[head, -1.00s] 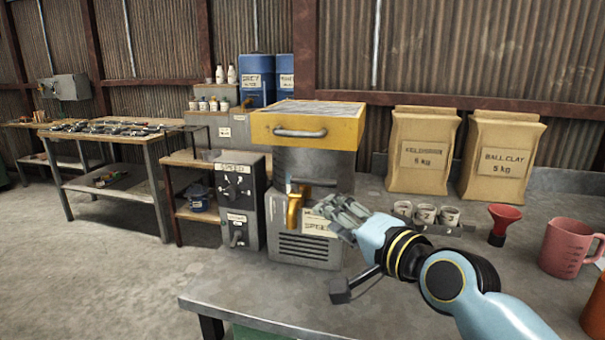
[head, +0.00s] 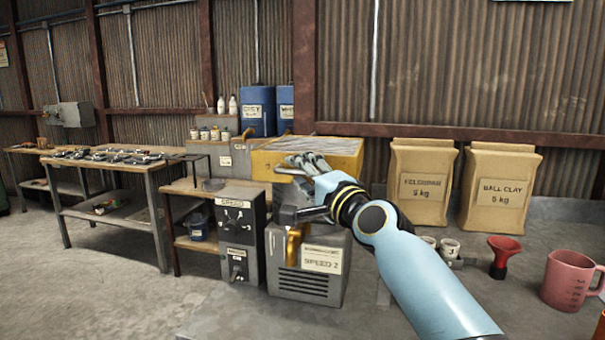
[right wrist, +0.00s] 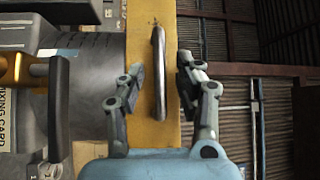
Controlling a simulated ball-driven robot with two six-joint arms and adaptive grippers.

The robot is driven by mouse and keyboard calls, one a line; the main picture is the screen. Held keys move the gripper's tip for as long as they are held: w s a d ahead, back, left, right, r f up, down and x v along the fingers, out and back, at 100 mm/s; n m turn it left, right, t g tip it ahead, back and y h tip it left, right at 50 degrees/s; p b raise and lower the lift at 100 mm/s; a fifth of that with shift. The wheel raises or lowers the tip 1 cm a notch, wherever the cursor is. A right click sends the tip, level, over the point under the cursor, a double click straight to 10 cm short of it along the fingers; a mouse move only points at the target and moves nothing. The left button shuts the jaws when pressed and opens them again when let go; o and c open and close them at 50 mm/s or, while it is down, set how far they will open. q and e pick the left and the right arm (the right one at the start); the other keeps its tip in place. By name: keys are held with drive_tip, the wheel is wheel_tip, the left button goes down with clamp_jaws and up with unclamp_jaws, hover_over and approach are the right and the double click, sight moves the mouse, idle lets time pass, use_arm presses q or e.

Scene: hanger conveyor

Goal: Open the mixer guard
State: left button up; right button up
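The mixer guard (head: 338,152) is a yellow frame with a mesh top on the grey mixer (head: 309,281). It looks closed and level. Its curved metal handle (right wrist: 159,73) shows upright in the right wrist view, on the yellow face (right wrist: 149,20). My right gripper (head: 295,165) is in front of the guard, hiding the handle in the head view. In the right wrist view the open fingers (right wrist: 161,75) stand on both sides of the handle, with a gap on each side. My left gripper is not in view.
A control box marked SPEED (head: 238,226) stands left of the mixer. Behind are blue drums (head: 257,112). To the right are paper sacks (head: 420,185), small cups (head: 449,248), a red funnel (head: 503,256) and a pink jug (head: 570,279).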

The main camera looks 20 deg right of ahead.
drive_tip(key=shift+c, duration=0.2)
clamp_jaws()
drive_tip(key=shift+f, duration=0.1)
